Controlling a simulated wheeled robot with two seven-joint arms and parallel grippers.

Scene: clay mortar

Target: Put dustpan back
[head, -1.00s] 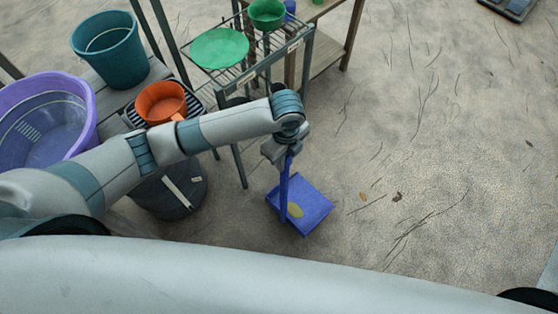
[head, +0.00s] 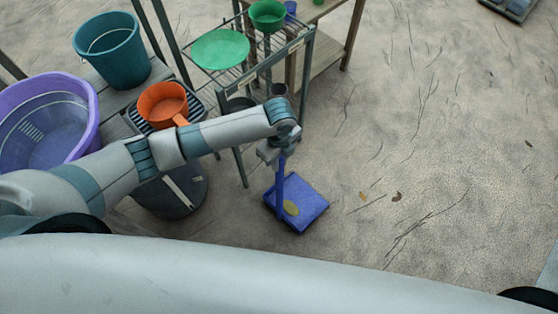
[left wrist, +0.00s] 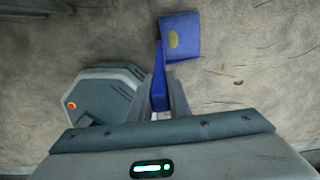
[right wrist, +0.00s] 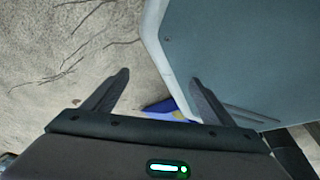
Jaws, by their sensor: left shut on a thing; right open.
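The blue dustpan (head: 308,205) has a long upright handle and a yellow oval patch in its pan. My left gripper (head: 283,152) is shut on the upper part of the handle, and the pan hangs below it over the floor. I cannot tell whether the pan touches the floor. In the left wrist view the handle runs between the fingers (left wrist: 163,100) to the pan (left wrist: 180,38).
A metal rack (head: 262,66) with a green plate (head: 220,48) and green bowl (head: 268,14) stands behind the arm. An orange pot (head: 160,103), teal bucket (head: 110,50), purple tub (head: 88,125) and dark round bin (head: 165,205) are at left. Open floor (head: 440,170) lies to the right.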

